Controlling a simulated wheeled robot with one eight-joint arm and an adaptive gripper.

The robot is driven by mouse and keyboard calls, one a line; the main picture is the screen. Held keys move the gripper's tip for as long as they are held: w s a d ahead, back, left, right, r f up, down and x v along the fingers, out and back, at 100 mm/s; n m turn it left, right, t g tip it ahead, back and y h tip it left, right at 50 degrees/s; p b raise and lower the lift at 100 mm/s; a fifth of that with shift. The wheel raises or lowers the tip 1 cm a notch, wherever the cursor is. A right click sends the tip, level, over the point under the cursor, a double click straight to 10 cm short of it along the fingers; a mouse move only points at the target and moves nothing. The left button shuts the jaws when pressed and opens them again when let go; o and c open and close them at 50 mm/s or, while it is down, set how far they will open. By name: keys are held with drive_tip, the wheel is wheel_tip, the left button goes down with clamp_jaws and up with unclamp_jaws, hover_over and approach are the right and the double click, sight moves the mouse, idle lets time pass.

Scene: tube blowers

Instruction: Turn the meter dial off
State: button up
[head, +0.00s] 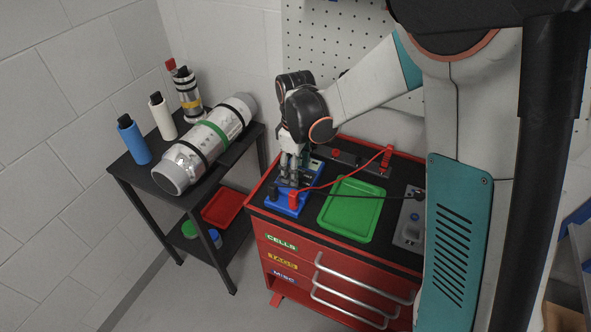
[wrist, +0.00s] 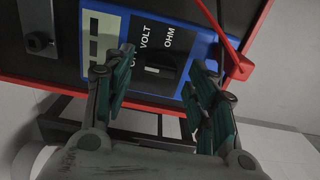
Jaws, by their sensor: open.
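The blue meter (head: 301,187) sits on the left part of the red cabinet's black top. In the wrist view the meter (wrist: 192,30) shows VOLT and OHM labels, part of another label, and grey display panels at its left. The dial (wrist: 158,69) is a dark knob with a light mark, low on the black face. My gripper (head: 288,177) is over the meter, pointing down. In the wrist view my gripper (wrist: 166,75) is open, with one finger on each side of the dial. I cannot tell whether the fingers touch it.
A red lead (head: 340,178) runs from the meter to a black strip (head: 350,162) behind. A green tray (head: 352,208) and a grey box (head: 410,222) lie to the right. A black shelf (head: 147,182) with a cylinder (head: 207,143) and bottles stands left.

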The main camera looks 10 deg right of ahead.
wheel_tip(320, 180, up, 11)
idle(0.3)
idle(0.4)
drive_tip(key=s+d+r+m+t, duration=0.3)
drive_tip(key=s+d+m, duration=0.2)
drive_tip(key=s, duration=0.5)
drive_tip(key=s+d+r+m+t, duration=0.3)
drive_tip(key=s+d+m, duration=0.3)
drive_tip(key=s, duration=0.4)
drive_tip(key=shift+s+d+m+t, duration=0.35)
drive_tip(key=shift+d+t, duration=0.1)
drive_tip(key=shift+t, duration=0.15)
